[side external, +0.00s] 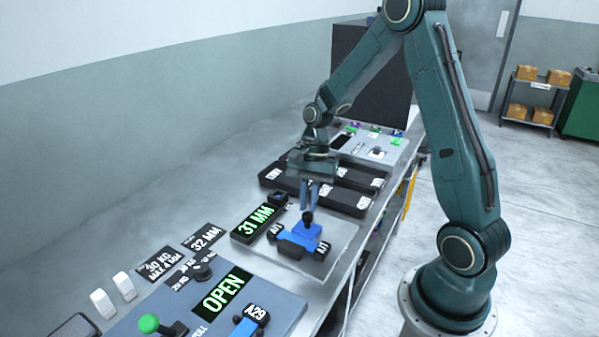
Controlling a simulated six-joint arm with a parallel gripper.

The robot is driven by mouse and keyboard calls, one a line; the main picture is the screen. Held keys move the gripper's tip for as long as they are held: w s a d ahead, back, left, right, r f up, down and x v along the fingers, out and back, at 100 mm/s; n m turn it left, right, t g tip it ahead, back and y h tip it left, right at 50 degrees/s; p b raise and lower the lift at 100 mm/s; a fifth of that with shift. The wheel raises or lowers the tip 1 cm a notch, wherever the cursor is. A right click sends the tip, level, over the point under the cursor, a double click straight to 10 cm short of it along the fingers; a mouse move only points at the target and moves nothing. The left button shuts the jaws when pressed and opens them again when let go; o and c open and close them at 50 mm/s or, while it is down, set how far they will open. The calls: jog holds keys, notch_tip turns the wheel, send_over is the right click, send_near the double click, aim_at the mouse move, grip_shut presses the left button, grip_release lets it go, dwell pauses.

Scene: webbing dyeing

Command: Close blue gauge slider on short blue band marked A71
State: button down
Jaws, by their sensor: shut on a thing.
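The blue gauge slider (308,232) stands on a pale grey plate, with a dark knob (308,216) on top. The short blue band (291,247) lies at the slider's front, its dark ends carrying white labels; the right label (322,247) seems to read A71. My gripper (308,207) points straight down over the slider, and its fingertips are shut at the knob. The exact contact is small and hard to make out. The gauge display (256,221) beside it reads 31 MM in green.
Dark trays (322,187) with white labels lie just behind my gripper. A card (206,238) reads 32 MM.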

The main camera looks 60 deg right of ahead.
aim_at(305, 215)
jog(key=a, duration=0.2)
jog(key=s+a, duration=0.1)
jog(key=shift+a+f+n+g+y, duration=0.2)
jog(key=shift+a+n+g+y, duration=0.05)
jog(key=shift+n+g+y, duration=0.05)
jog(key=shift+w+d, duration=0.25)
jog(key=shift+d, duration=0.55)
jog(key=shift+m+h, duration=0.4)
jog(key=shift+h, duration=0.1)
jog(key=d, duration=0.2)
jog(key=w+d, duration=0.1)
jog(key=d, duration=0.2)
jog(key=shift+w, duration=0.1)
jog(key=d+v, duration=0.1)
jog(key=v, duration=0.9)
jog(key=shift+d, duration=0.2)
